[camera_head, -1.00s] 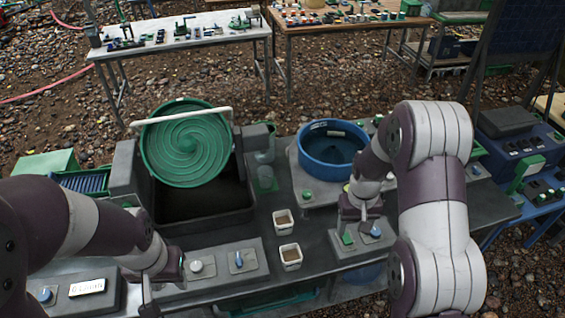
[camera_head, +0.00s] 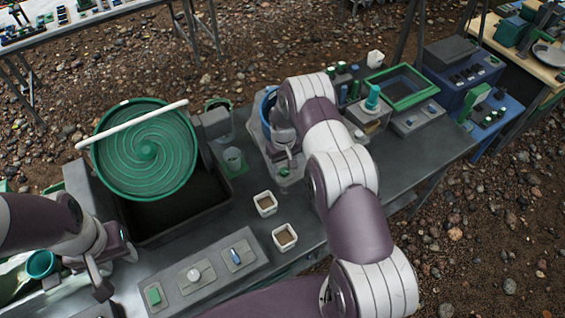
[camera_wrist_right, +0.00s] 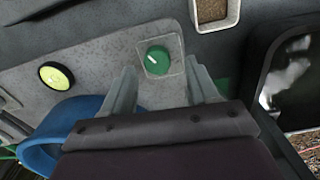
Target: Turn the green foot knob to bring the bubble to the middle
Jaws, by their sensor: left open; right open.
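The green foot knob (camera_wrist_right: 158,60) is round with a white mark and sits on a grey plate corner (camera_wrist_right: 110,58) in the right wrist view. The round yellow-green bubble level (camera_wrist_right: 57,76) is on the same plate to the left; the bubble's exact place is too small to tell. In the head view the knob (camera_head: 284,171) shows just below my right gripper (camera_head: 284,152). In the wrist view my right gripper (camera_wrist_right: 163,72) is open, its fingers on either side of the knob, apparently not touching it. My left gripper (camera_head: 114,266) is open and empty at lower left.
A blue tub (camera_head: 267,104) stands on the plate, partly behind my right arm. Two small white cups (camera_head: 265,204) (camera_head: 285,238) stand in front. A green spiral wheel (camera_head: 146,150) is at left, and a switch panel (camera_head: 205,275) is at the table's front.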

